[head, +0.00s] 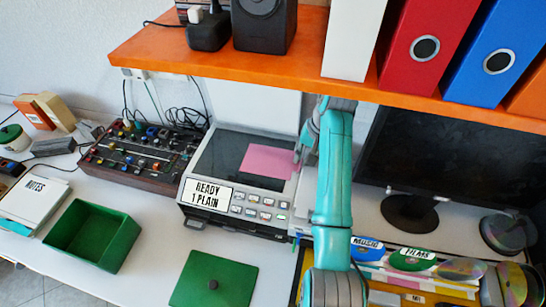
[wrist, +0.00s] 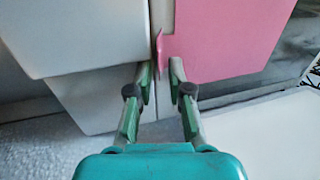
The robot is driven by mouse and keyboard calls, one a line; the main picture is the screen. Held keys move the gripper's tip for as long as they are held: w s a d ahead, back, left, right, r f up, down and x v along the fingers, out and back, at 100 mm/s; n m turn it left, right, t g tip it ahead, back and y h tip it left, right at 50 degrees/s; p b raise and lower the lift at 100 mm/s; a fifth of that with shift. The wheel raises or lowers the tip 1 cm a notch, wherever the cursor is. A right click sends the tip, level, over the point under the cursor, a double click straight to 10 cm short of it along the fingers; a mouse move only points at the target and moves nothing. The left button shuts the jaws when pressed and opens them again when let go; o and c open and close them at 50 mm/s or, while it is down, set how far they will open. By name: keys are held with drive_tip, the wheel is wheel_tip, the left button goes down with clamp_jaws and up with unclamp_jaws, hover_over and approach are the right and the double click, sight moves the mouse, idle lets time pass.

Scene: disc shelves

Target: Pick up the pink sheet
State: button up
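The pink sheet (head: 268,161) lies on the dark glass of the copier (head: 214,150), at the right part of the glass. In the wrist view the pink sheet (wrist: 225,42) fills the upper right, and a small pink tab at its edge shows just beyond my fingertips. My gripper (wrist: 161,72) is open, with a gap between its green-padded fingers. In the head view my gripper (head: 298,154) is at the sheet's right edge, partly hidden by my arm. I cannot tell whether the fingers touch the sheet.
An orange shelf (head: 240,65) with binders and a speaker hangs over the copier. A dark monitor (head: 450,160) stands right of my arm. A green box (head: 93,235) and green lid (head: 214,282) lie in front.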

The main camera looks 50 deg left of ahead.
clamp_jaws()
idle(0.4)
